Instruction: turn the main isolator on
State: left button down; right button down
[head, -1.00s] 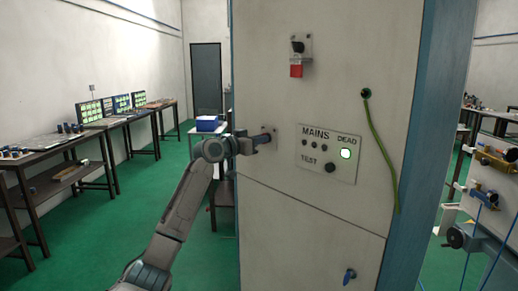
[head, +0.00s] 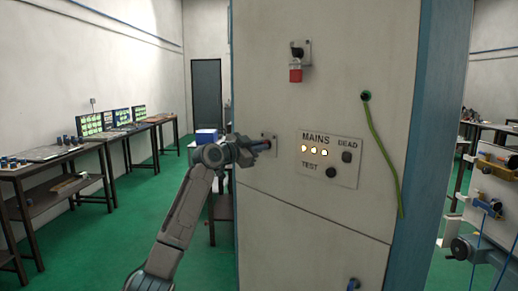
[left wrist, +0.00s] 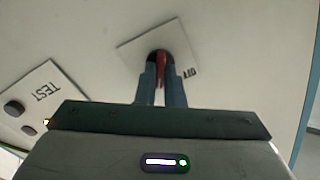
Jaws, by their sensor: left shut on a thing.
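The isolator is a small plate (head: 271,136) on the pale cabinet front, left of the MAINS panel (head: 345,173). Its red handle (left wrist: 162,72) stands on a dark round boss in the left wrist view. My left gripper (head: 262,146) is at the handle, its two fingers shut on it from both sides. A little printing shows beside the boss, partly hidden by a finger. On the MAINS panel three lamps (head: 315,150) glow yellowish, and the DEAD lamp (head: 347,157) is dark. The TEST button (head: 331,172) sits below. My right gripper is out of view.
Above on the cabinet are another switch plate (head: 300,49) and a red tag or lock (head: 295,75). A green cable (head: 378,150) hangs at the right. Benches (head: 60,160) line the left wall, with open green floor before them.

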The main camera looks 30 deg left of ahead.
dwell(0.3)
pick_arm(q)
jog(key=c, duration=1.5)
grip_release()
jog(key=shift+c, duration=0.2)
